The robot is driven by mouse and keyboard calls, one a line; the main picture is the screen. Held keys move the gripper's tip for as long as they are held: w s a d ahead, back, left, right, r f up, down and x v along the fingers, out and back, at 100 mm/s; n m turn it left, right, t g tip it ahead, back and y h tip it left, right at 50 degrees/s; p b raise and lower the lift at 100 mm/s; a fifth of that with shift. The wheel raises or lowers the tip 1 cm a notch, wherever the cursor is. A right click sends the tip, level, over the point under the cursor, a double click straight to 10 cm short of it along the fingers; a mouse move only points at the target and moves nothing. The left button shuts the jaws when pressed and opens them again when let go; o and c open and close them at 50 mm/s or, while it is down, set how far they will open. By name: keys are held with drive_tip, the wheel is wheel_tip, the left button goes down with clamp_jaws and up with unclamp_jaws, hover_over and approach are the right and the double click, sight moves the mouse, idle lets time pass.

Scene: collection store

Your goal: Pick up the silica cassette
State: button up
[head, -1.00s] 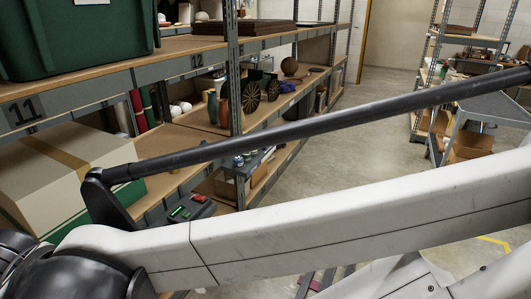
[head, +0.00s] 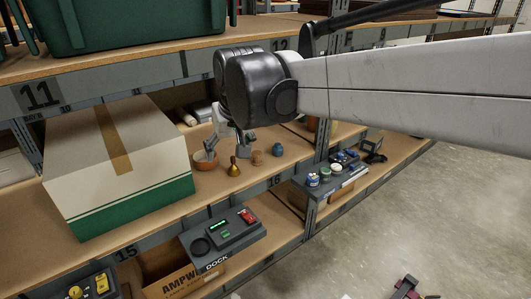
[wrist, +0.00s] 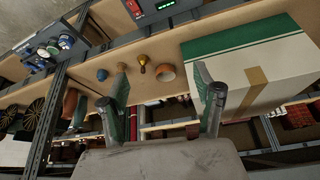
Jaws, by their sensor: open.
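I cannot make out a silica cassette for certain in either view. A dark dock unit (head: 222,238) marked DOCK sits on the lower shelf edge, with a green display and a red part (head: 249,216); it also shows at the top of the wrist view (wrist: 165,12). My gripper (head: 222,143) hangs over the middle shelf, partly hidden by my arm. In the wrist view my gripper (wrist: 160,78) has its two fingers wide apart with nothing between the pads. An orange bowl (wrist: 165,73) and a yellow bell-shaped piece (wrist: 142,66) appear beyond the fingertips.
A large white and green box (head: 115,165) fills the shelf left of my gripper. A shelf upright (head: 318,165) and a tray of small pots (head: 328,175) lie further right. The floor (head: 420,220) is open at right.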

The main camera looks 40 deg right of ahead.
drive_tip(key=w+d+f+m+g+b, duration=0.1)
drive_tip(key=w+d, duration=0.3)
drive_tip(key=d, duration=0.3)
drive_tip(key=w+d+f+m+g, duration=0.1)
drive_tip(key=w+d, duration=0.4)
drive_tip(key=d, duration=0.2)
drive_tip(key=m+g+y+b, duration=0.1)
drive_tip(key=m+g+b, duration=0.2)
drive_tip(key=m+b, duration=0.25)
hover_over(326, 170)
wheel_tip(326, 170, down, 30)
drive_tip(key=shift+r, duration=0.2)
drive_tip(key=shift+w+d+f+b, duration=0.1)
drive_tip(key=shift+f+b, duration=0.2)
drive_tip(key=shift+f, duration=1.25)
drive_tip(key=shift+w+f+b, duration=0.1)
drive_tip(key=shift+f+b, duration=0.2)
drive_tip(key=shift+f, duration=1.2)
drive_tip(key=shift+r, duration=0.1)
drive_tip(key=shift+c, duration=0.5)
